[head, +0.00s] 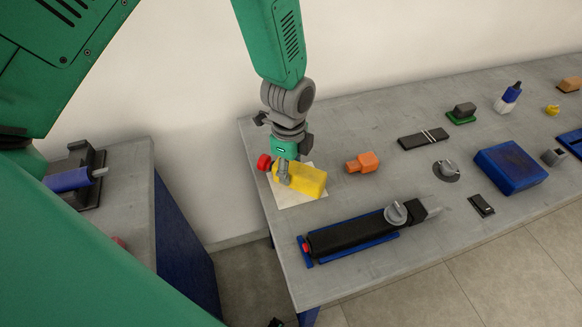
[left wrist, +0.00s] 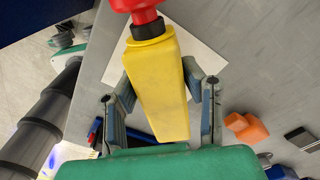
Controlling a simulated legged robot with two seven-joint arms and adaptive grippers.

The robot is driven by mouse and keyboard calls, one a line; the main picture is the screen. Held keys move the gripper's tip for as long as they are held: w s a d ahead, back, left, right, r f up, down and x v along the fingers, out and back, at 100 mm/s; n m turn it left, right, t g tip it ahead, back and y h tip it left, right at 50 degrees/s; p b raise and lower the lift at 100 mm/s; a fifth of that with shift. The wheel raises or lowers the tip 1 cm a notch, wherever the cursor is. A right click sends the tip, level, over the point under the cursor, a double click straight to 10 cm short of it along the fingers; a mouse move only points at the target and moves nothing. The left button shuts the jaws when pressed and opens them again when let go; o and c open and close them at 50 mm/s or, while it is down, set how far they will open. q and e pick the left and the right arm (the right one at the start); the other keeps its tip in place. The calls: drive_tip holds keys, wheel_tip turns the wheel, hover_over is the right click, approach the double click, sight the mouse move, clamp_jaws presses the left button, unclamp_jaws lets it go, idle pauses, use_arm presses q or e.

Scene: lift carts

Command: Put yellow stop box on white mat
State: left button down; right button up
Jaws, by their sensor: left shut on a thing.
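The yellow stop box (head: 306,181) has a red button (head: 264,162) on its left end. My left gripper (head: 284,180) is shut on it from above. In the left wrist view the yellow box (left wrist: 158,90) sits between the two fingers (left wrist: 164,108), with its red button at the top of the picture. The white mat (head: 296,198) lies on the grey table under the box and is partly hidden by it. The box is over the mat, with the red button near its left edge. I cannot tell whether the box touches the mat. My right gripper is not in view.
An orange object (head: 363,162) stands just right of the mat. A black tool in a blue holder (head: 355,238) lies in front. A blue box (head: 511,167) and several small items are farther right. A second table (head: 130,185) is at the left, past a gap.

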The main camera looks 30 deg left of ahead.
use_arm(q)
drive_tip(key=shift+a+f, duration=0.1)
drive_tip(key=shift+a, duration=0.05)
drive_tip(key=c, duration=1.2)
unclamp_jaws()
drive_tip(key=shift+s+a, duration=0.1)
drive_tip(key=shift+a, duration=0.05)
drive_tip(key=shift+o, duration=1)
drive_tip(key=shift+a+f, duration=0.1)
drive_tip(key=shift+r, duration=0.3)
wheel_tip(320, 180, up, 12)
drive_tip(key=shift+f, duration=0.15)
